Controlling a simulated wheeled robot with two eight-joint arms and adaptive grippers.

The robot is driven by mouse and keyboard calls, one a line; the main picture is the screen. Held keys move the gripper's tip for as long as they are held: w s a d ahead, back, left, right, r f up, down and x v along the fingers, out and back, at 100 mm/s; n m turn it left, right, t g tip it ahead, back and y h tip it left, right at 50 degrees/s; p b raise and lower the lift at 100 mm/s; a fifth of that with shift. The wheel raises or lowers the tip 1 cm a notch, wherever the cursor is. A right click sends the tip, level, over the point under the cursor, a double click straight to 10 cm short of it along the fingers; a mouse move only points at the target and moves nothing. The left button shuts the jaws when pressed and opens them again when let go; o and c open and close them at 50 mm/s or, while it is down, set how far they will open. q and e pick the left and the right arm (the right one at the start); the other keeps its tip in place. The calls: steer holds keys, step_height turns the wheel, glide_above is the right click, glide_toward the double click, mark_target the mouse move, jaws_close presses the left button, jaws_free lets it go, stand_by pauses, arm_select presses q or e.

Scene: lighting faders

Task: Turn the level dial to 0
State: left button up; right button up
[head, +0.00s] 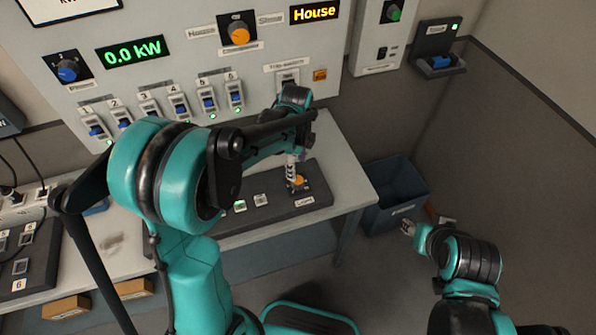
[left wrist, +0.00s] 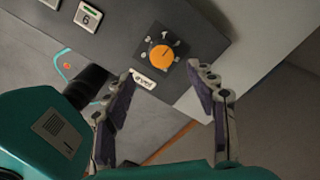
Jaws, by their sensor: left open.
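The level dial (head: 299,181) is an orange knob on a dark square plate, at the right end of the dark console on the table. It also shows in the left wrist view (left wrist: 162,56), with small marks around it and a white label beside it; the marks are too small to read. My left gripper (left wrist: 163,79) is open, its two fingers apart on either side of the dial's plate in that view, with nothing between them. In the head view my left arm reaches over the console and the fingers come down by the dial. My right gripper (head: 408,229) is low at the right, away from the console.
A blue bin (head: 395,205) stands right of the table.

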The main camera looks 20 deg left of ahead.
mark_target(298, 180)
arm_select(q)
steer(key=shift+w+f+m, duration=0.2)
steer(key=shift+f+m, duration=0.1)
step_height(298, 180, down, 8)
steer(key=shift+r+b, duration=0.15)
steer(key=shift+b, duration=1.1)
steer(key=c, duration=1.2)
